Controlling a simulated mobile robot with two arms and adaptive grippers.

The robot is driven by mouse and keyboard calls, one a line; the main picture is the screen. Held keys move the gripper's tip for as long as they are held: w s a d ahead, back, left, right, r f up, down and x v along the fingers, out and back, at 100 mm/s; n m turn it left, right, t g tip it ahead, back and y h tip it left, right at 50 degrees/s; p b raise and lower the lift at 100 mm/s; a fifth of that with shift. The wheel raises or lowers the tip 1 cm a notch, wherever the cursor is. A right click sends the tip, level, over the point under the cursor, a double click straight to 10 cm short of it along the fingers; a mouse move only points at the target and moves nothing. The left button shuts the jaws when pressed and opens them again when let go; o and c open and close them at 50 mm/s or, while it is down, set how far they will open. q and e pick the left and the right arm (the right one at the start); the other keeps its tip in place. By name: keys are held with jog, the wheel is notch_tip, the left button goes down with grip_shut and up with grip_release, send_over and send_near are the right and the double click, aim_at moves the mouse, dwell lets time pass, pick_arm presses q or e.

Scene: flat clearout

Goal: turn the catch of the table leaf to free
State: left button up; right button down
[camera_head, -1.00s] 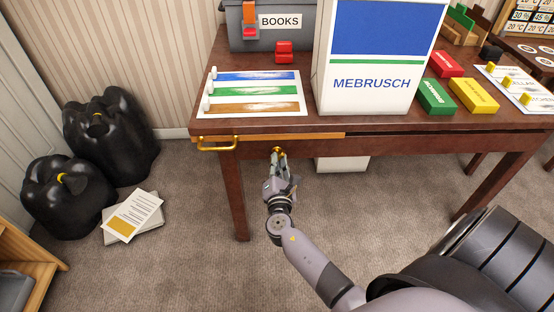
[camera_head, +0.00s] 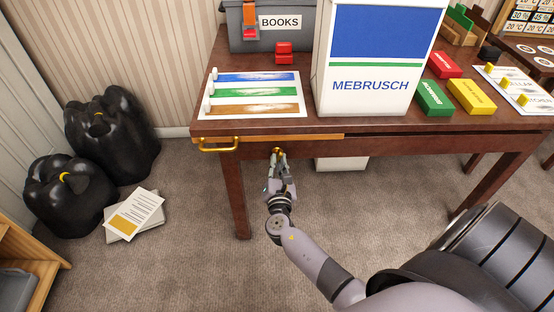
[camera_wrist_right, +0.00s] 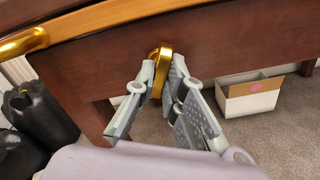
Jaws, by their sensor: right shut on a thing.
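The brass catch (camera_head: 277,151) sits on the front apron of the dark wooden table, below the lighter wooden edge of the leaf (camera_head: 270,138). My right gripper (camera_head: 279,160) is at the catch from the front, with its fingers around it. In the right wrist view the catch (camera_wrist_right: 160,65) stands upright between the fingertips of my right gripper (camera_wrist_right: 161,76), which is shut on it. The brass pull handle (camera_head: 219,145) of the leaf is to the left of the catch, and it also shows in the right wrist view (camera_wrist_right: 22,44). My left gripper is not in view.
On the table (camera_head: 330,148) stand a tall white box (camera_head: 366,100), a grey books bin (camera_head: 270,40) and a sheet with coloured stripes (camera_head: 253,108). Black bags (camera_head: 115,135) and papers (camera_head: 136,215) lie on the floor at left. An open white box (camera_wrist_right: 250,97) is under the table.

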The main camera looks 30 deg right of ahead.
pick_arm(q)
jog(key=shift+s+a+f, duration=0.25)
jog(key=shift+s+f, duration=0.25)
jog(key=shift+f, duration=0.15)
pick_arm(e)
jog(key=shift+f+n, duration=0.15)
jog(key=shift+n, duration=0.35)
